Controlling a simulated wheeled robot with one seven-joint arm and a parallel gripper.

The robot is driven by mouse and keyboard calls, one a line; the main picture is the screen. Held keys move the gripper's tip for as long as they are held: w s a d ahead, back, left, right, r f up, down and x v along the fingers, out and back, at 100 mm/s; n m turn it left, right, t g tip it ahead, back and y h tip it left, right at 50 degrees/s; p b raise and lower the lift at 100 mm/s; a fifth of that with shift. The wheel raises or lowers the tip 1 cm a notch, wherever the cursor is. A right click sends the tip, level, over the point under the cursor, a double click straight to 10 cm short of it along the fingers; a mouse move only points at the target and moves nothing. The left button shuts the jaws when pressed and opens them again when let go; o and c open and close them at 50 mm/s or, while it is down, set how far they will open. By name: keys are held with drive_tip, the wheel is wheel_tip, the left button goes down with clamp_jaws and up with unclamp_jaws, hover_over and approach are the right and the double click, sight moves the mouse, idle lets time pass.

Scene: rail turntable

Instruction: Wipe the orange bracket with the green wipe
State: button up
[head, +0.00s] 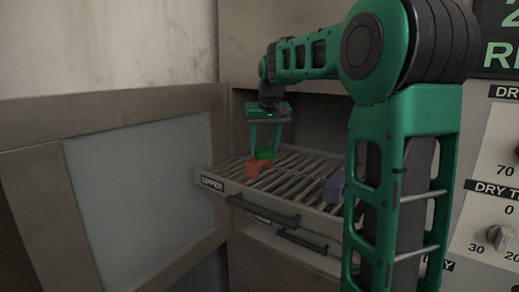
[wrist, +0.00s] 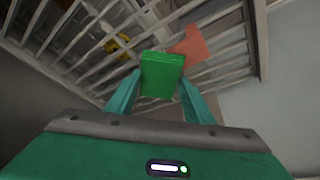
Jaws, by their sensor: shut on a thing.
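The orange bracket (head: 258,167) sits on the slatted rack near its left front corner. It also shows in the wrist view (wrist: 190,46), partly behind the wipe. The green wipe (wrist: 162,76) is a thick block between the fingers of my gripper (wrist: 161,92). In the head view the wipe (head: 265,153) is right at the top of the bracket; I cannot tell if they touch. My gripper (head: 265,146) points down over the bracket and is shut on the wipe.
The rack (head: 228,181) is pulled out of the open cabinet. A blue-purple object (head: 335,187) lies on its right side, and a yellow object (wrist: 118,44) shows in the wrist view. The open door (head: 140,190) stands at the left.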

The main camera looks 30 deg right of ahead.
sight(255, 159)
drive_tip(key=shift+s+a, duration=0.35)
drive_tip(key=shift+a, duration=0.4)
drive_tip(key=shift+s+a, duration=0.35)
drive_tip(key=shift+a, duration=0.35)
drive_tip(key=shift+s+a, duration=0.35)
drive_tip(key=shift+a, duration=0.4)
drive_tip(key=shift+w+d+f, duration=0.1)
drive_tip(key=shift+w+d, duration=0.25)
drive_tip(key=shift+d, duration=0.4)
drive_tip(key=shift+w+d+f, duration=0.1)
drive_tip(key=shift+w+d, duration=0.25)
drive_tip(key=shift+d, duration=0.4)
drive_tip(key=shift+w+d, duration=0.35)
drive_tip(key=shift+d, duration=0.4)
drive_tip(key=shift+r, duration=4.05)
